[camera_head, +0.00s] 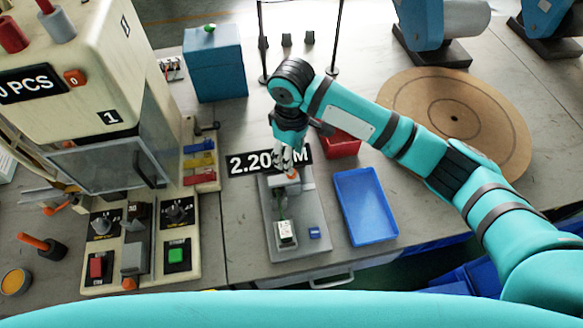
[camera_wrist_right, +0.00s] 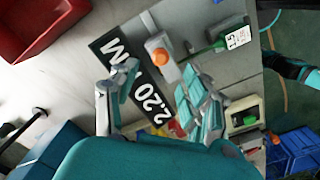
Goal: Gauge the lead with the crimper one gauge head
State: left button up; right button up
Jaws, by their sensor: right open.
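My right gripper (camera_head: 287,168) hangs over the back of a grey gauge plate (camera_head: 308,212), with its fingers apart and nothing seen between them. In the right wrist view my right gripper (camera_wrist_right: 158,82) has its fingers on either side of the black "2.20 M" readout (camera_wrist_right: 112,48). A white gauge head with an orange knob (camera_wrist_right: 160,56) lies just beyond the fingertips; I cannot see any contact. A green piece with a white "1.5" tag (camera_wrist_right: 238,38), perhaps the lead, lies on the plate; its tag also shows in the head view (camera_head: 287,232). My left gripper is out of view.
The cream machine marked "1" (camera_head: 110,115) stands at left. A blue tray (camera_head: 365,205) lies right of the plate, a red bin (camera_head: 342,145) behind it. A blue box (camera_head: 215,65) and a round brown board (camera_head: 455,118) are farther back. A small blue block (camera_head: 314,232) sits on the plate.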

aim_at(284, 182)
notch_tip(284, 182, down, 8)
jog(key=shift+r+p, duration=0.25)
jog(key=shift+p, duration=0.05)
grip_shut()
jog(key=shift+d, duration=0.1)
dwell(0.3)
